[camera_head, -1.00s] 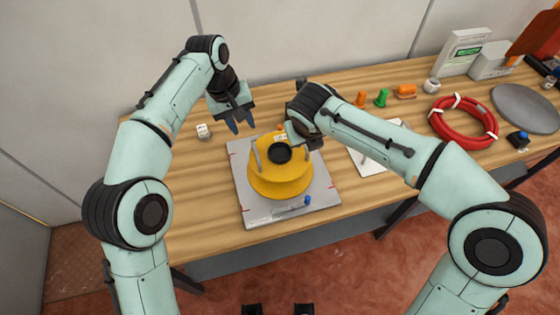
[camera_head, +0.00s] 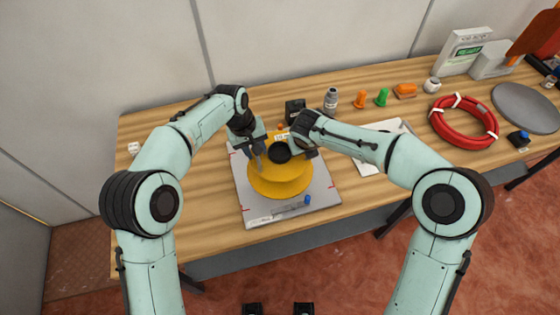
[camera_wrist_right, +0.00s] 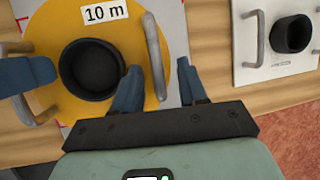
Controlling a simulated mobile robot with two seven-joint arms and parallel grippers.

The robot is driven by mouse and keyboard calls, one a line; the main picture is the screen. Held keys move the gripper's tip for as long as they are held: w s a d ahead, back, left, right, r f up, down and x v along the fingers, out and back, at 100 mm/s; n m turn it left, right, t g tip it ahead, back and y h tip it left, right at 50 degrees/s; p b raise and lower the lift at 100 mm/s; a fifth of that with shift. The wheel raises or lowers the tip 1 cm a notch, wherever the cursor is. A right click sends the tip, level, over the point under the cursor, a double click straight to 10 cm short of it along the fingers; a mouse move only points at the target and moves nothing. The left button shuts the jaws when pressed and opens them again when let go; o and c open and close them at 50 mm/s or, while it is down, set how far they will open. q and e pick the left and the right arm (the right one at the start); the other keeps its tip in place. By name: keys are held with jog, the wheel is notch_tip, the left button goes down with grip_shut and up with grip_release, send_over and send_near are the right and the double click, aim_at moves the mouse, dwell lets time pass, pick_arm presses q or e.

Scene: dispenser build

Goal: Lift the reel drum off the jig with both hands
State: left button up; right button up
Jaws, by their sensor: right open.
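The yellow reel drum (camera_head: 280,184) sits on the grey jig plate (camera_head: 322,193) on the bench. It has a black hub (camera_wrist_right: 90,70), a "10 m" label and a metal handle on each side. My right gripper (camera_wrist_right: 160,88) is open, its two blue fingers on either side of the right handle (camera_wrist_right: 154,55), with gaps visible. My left gripper (camera_head: 258,154) is at the drum's left side. One of its blue fingers (camera_wrist_right: 28,76) overlaps the left handle (camera_wrist_right: 38,114) in the right wrist view; whether it grips is hidden.
A blue-ended lever (camera_head: 307,200) lies at the plate's front. A white board (camera_head: 369,164) with its own handles lies right of the jig. A red hose coil (camera_head: 463,123), orange and green pieces and a grey bottle (camera_head: 331,98) stand farther right and behind. The bench's left end is mostly clear.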

pick_arm(q)
grip_shut()
pick_arm(e)
grip_shut()
pick_arm(q)
jog(key=shift+w+r, duration=0.1)
jog(key=shift+r, duration=0.05)
pick_arm(e)
jog(key=shift+r, duration=0.15)
dwell(0.9)
